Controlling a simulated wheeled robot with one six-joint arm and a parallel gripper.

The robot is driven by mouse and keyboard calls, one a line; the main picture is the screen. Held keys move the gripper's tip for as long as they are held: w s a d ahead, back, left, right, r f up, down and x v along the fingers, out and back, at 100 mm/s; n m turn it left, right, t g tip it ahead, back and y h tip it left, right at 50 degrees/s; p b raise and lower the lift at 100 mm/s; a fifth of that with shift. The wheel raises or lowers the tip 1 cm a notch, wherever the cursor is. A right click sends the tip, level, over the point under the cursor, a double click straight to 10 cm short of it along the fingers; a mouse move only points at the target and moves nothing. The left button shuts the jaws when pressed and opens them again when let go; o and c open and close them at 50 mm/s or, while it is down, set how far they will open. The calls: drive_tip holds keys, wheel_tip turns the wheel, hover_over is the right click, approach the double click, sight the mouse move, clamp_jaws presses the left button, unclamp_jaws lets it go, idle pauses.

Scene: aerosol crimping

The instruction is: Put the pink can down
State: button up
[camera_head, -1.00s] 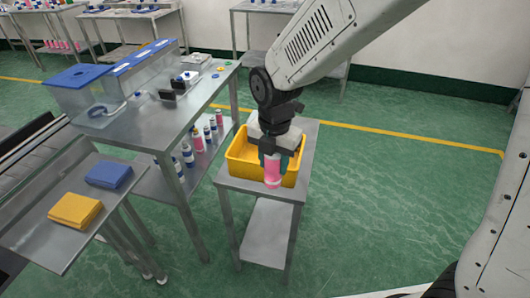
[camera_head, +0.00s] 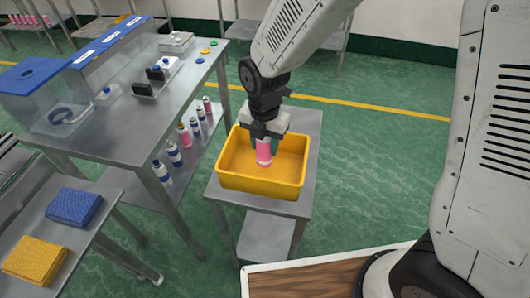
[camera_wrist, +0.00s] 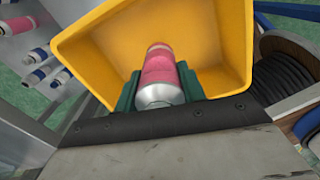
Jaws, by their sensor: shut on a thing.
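The pink can (camera_head: 264,152) is held between the green fingers of my gripper (camera_head: 264,142). In the head view it hangs upright in front of the yellow bin's interior. In the wrist view the pink can (camera_wrist: 160,75) shows its silver end toward the camera, with a green finger on each side. My gripper (camera_wrist: 160,88) is shut on it. The yellow bin (camera_head: 262,187) stands on a small steel table (camera_head: 310,150). The can is over or within the bin's opening; I cannot tell whether it touches the floor of the bin.
A steel workbench (camera_head: 130,135) stands left, with blue-lidded boxes on top and several pink and blue-white cans on its lower shelf (camera_head: 190,165). A blue cloth (camera_head: 74,206) and a yellow cloth (camera_head: 36,261) lie at lower left. Green floor at right is open.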

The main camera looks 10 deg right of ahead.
sight(265, 154)
drive_tip(key=shift+f, duration=2)
drive_tip(key=shift+f, duration=0.1)
drive_tip(key=o, duration=1)
drive_tip(key=shift+c, duration=0.2)
